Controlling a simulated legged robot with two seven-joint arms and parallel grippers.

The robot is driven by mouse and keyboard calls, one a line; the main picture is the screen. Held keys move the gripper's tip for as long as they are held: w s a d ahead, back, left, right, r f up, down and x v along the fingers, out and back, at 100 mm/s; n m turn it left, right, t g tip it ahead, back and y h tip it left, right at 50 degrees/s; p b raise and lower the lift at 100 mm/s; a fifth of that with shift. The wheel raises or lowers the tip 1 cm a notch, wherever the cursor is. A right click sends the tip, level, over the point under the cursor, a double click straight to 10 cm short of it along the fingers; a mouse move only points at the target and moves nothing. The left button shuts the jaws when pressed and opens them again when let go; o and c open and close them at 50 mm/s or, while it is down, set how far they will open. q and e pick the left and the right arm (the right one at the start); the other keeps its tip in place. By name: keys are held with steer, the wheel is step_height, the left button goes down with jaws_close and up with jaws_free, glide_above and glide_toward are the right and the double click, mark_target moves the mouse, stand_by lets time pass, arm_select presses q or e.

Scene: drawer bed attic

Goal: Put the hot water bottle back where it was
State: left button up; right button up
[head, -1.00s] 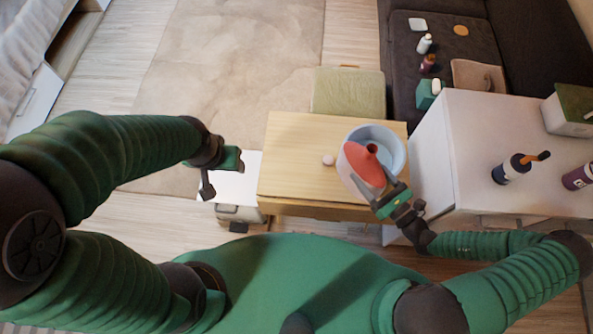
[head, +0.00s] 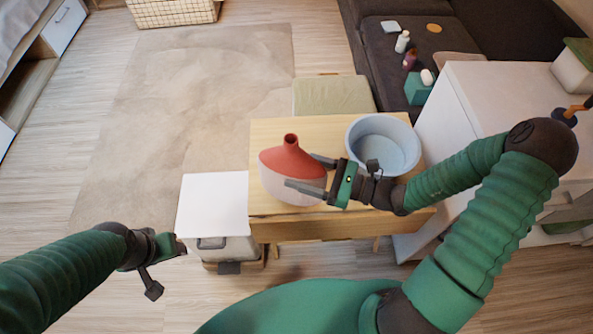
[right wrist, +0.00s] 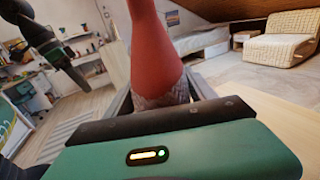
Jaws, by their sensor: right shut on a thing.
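The hot water bottle (head: 292,160), red on top with a neck and pale below, is upright at the left part of the wooden table (head: 330,130). My right gripper (head: 306,173) reaches it from the right and is shut on its body. I cannot tell if its base touches the tabletop. In the right wrist view its red neck (right wrist: 157,50) rises between the fingers. My left gripper (head: 166,264) is open and empty, low at the left beside the white bin.
A light blue basin (head: 383,143) stands on the table's right part. A white-lidded bin (head: 213,205) stands left of the table. A white cabinet (head: 490,110) is at the right. A green cushioned stool (head: 333,94) is behind the table.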

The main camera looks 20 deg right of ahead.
steer(key=w+f+b, duration=0.2)
steer(key=w+f, duration=0.2)
steer(key=shift+w+d, duration=0.35)
steer(key=shift+d, duration=0.1)
steer(key=o, duration=1.2)
arm_select(q)
steer(key=f, duration=0.1)
steer(key=a+f, duration=0.1)
steer(key=shift+f, duration=0.3)
arm_select(e)
steer(key=o, duration=0.5)
steer(key=shift+a+r, duration=0.1)
steer(key=shift+a, duration=0.2)
arm_select(q)
steer(key=shift+p+v, duration=1.05)
steer(key=shift+v, duration=0.1)
arm_select(e)
steer(key=v, duration=1.2)
arm_select(q)
steer(key=shift+w+d, duration=0.15)
arm_select(e)
steer(key=shift+s, duration=0.15)
